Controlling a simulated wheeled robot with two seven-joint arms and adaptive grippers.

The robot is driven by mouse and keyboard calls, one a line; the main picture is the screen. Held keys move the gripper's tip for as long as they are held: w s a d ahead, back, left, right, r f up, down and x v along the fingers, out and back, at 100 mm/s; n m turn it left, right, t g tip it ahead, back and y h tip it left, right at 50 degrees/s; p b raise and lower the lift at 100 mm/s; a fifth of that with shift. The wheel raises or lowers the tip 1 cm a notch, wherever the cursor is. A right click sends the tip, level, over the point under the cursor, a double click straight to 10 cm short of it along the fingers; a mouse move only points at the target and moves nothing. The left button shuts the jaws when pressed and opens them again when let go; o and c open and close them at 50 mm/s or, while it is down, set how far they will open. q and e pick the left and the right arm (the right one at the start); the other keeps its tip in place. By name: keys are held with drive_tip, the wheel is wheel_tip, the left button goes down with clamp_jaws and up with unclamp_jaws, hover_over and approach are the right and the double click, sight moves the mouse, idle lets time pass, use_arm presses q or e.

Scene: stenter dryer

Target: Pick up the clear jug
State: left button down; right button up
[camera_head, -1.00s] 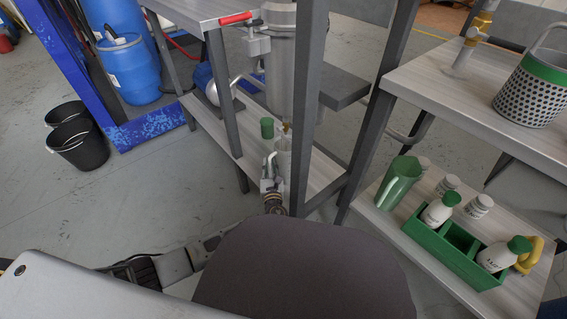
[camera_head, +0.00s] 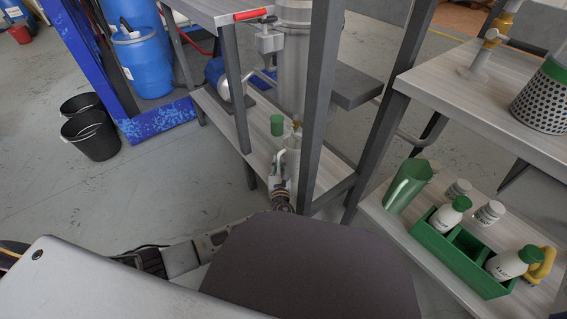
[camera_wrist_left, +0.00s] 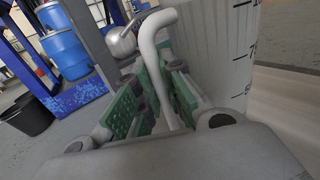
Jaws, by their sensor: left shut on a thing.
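The clear jug (camera_head: 293,158) stands on the low shelf of the left bench, partly hidden behind the dark frame post. In the left wrist view its pale, translucent wall with black scale marks (camera_wrist_left: 222,45) fills the right side. Its whitish handle (camera_wrist_left: 148,50) runs down between the green finger pads. My left gripper (camera_head: 278,182) is at the handle side of the jug, and in the wrist view the gripper (camera_wrist_left: 155,95) is shut on the handle. I cannot tell whether the jug's base touches the shelf. My right gripper is not in view.
A green cup (camera_head: 277,124) stands behind the jug, with a steel vessel (camera_head: 294,60) behind. Dark frame posts (camera_head: 318,110) are close on the right. Open floor lies left.

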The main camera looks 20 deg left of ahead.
sight(279, 158)
use_arm(q)
drive_tip(key=shift+r, duration=0.25)
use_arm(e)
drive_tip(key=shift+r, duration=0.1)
use_arm(q)
drive_tip(key=shift+r+p, duration=0.6)
drive_tip(key=shift+r, duration=0.05)
drive_tip(key=shift+r+p, duration=0.65)
drive_tip(key=shift+r, duration=0.3)
drive_tip(key=s+a+p, duration=0.5)
drive_tip(key=s+a, duration=0.6)
drive_tip(key=s, duration=0.3)
drive_tip(key=shift+p, duration=0.4)
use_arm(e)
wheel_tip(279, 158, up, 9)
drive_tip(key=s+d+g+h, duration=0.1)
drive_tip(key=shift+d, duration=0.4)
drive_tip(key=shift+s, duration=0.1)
